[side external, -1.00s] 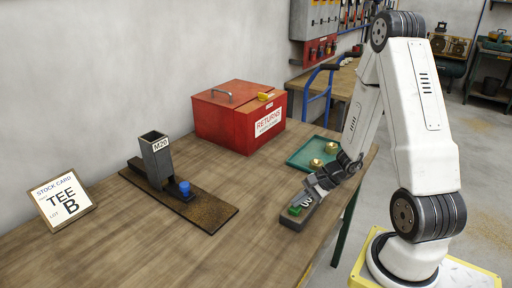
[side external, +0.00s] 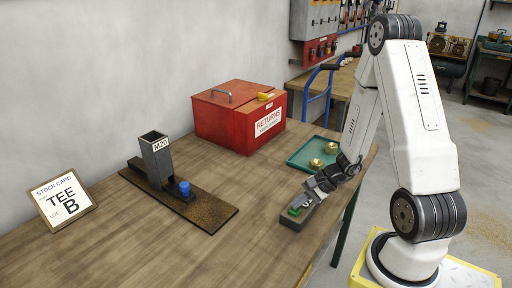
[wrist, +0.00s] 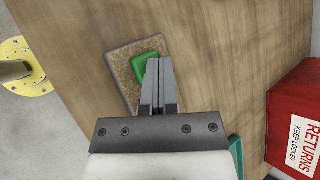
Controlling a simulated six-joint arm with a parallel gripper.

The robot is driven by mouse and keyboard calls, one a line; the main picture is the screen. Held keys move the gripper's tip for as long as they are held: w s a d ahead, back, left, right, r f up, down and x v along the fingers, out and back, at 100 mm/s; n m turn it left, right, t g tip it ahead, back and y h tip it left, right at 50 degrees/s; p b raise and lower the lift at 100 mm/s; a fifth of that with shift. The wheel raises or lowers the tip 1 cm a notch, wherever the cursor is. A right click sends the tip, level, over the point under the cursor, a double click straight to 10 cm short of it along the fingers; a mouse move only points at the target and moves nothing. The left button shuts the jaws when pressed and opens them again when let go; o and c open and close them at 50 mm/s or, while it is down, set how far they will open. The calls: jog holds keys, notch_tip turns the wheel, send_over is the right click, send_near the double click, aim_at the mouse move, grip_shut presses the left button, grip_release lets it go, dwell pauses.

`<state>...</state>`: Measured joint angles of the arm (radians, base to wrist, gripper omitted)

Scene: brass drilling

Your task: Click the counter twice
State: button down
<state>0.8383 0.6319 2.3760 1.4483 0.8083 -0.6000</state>
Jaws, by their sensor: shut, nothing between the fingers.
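The counter (side external: 291,223) is a small dark block with a green button (side external: 294,212) on its near end, lying by the right edge of the bench. In the wrist view the counter (wrist: 122,62) has a brownish speckled top, and its green button (wrist: 143,70) shows just left of my fingertips. My gripper (side external: 304,202) is shut and empty, low over the counter beside the button. In the wrist view my gripper (wrist: 158,62) covers the button's right part. I cannot tell whether the fingertips touch it. The display is largely hidden by my gripper.
A green tray (side external: 296,165) with brass parts lies behind my gripper, near the red RETURNS box (side external: 222,118). An M20 holder (side external: 157,163) with a blue knob (side external: 184,188) stands on a dark plate. A stock card (side external: 62,200) stands left. The bench middle is clear.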

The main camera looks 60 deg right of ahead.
aim_at(298, 209)
jog(key=shift+r, duration=0.15)
dwell(0.4)
jog(key=shift+r, duration=0.8)
jog(key=shift+r, duration=0.15)
jog(key=shift+r, duration=2.35)
jog(key=shift+r, duration=0.1)
dwell(1.0)
notch_tip(298, 209, up, 4)
jog(key=shift+f, duration=0.2)
jog(key=shift+f, duration=0.1)
dwell(0.5)
jog(key=shift+f, duration=4.3)
